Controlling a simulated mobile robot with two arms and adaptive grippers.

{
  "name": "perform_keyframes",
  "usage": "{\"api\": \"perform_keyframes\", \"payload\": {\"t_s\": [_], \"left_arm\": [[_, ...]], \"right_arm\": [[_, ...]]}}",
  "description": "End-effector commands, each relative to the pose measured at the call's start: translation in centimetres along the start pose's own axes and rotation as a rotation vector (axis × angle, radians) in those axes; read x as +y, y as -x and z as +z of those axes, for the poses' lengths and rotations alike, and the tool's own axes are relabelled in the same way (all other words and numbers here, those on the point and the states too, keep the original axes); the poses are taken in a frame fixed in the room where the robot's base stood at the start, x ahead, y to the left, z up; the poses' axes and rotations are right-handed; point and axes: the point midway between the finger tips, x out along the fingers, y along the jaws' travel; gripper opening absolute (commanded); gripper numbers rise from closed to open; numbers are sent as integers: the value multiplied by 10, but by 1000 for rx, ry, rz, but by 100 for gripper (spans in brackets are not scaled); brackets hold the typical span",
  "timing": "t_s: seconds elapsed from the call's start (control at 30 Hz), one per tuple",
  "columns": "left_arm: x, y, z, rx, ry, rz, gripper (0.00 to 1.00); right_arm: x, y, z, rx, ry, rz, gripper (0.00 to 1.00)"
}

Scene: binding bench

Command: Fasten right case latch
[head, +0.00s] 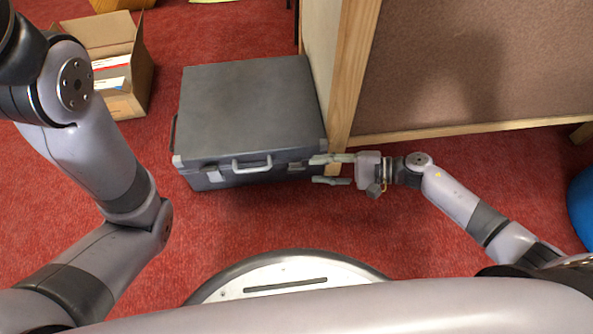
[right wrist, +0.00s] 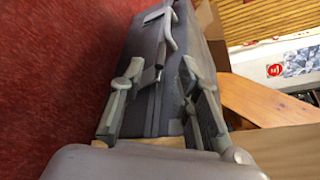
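A dark grey case (head: 250,105) stands on the red carpet with its lid down. Its pale handle (head: 252,164) is on the front, and the handle also shows in the right wrist view (right wrist: 169,32). The right case latch (head: 297,165) is on the front, right of the handle; a small latch part (right wrist: 152,76) shows between my fingers in the wrist view. I cannot tell whether it is fastened. My right gripper (head: 331,170) is open at the case's front right corner, its fingertips close to the latch; contact is unclear. My left gripper is out of view.
The left latch (head: 213,173) is on the same front. A wooden-framed panel (head: 347,80) stands close along the case's right side. An open cardboard box (head: 125,60) with papers is at back left. A blue round object (head: 584,205) is at far right. Carpet before the case is clear.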

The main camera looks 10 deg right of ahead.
Motion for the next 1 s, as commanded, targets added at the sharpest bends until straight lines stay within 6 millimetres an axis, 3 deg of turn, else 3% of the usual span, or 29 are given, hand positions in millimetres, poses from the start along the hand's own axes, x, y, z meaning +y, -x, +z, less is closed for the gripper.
{"api": "perform_keyframes", "payload": {"t_s": [0.2, 0.4, 0.77, 1.0], "left_arm": [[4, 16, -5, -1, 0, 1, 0], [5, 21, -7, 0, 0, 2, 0], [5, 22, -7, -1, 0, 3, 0], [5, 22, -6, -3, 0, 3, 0]], "right_arm": [[1, -44, -1, -3, 3, -2, 30], [0, -64, 0, -1, 0, -1, 30], [0, -68, 0, 0, -1, 0, 30], [0, -68, 0, 0, -1, 0, 14]]}}
